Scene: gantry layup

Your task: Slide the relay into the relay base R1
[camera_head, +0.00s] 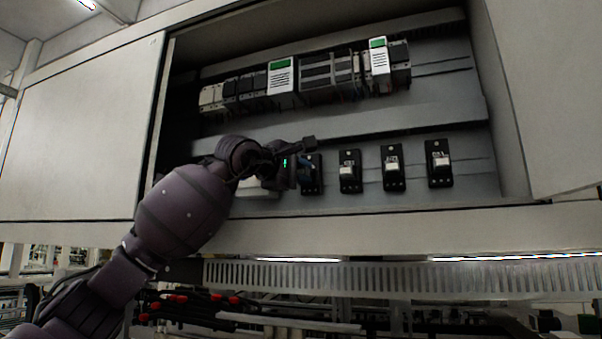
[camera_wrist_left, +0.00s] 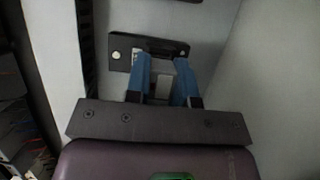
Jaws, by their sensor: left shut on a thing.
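My left gripper (camera_head: 310,168) reaches into the open cabinet at the leftmost black relay base (camera_head: 312,187) of the lower row. The arm partly hides that base, and I cannot read its label. In the left wrist view, the blue fingers of the left gripper (camera_wrist_left: 162,82) are shut on a small grey relay (camera_wrist_left: 160,85). The black base plate (camera_wrist_left: 120,52), with a pale screw hole at its left end, lies just beyond the fingertips. The relay is in front of the base's middle; I cannot tell how far it sits in. My right gripper is not in view.
More black bases with white parts (camera_head: 349,171), (camera_head: 393,168), (camera_head: 438,164) stand to the right on the lower rail. Several modules (camera_head: 328,76) fill the upper rail. A grey duct (camera_head: 400,117) runs between the rows. The cabinet's side wall (camera_wrist_left: 250,70) is close in the wrist view.

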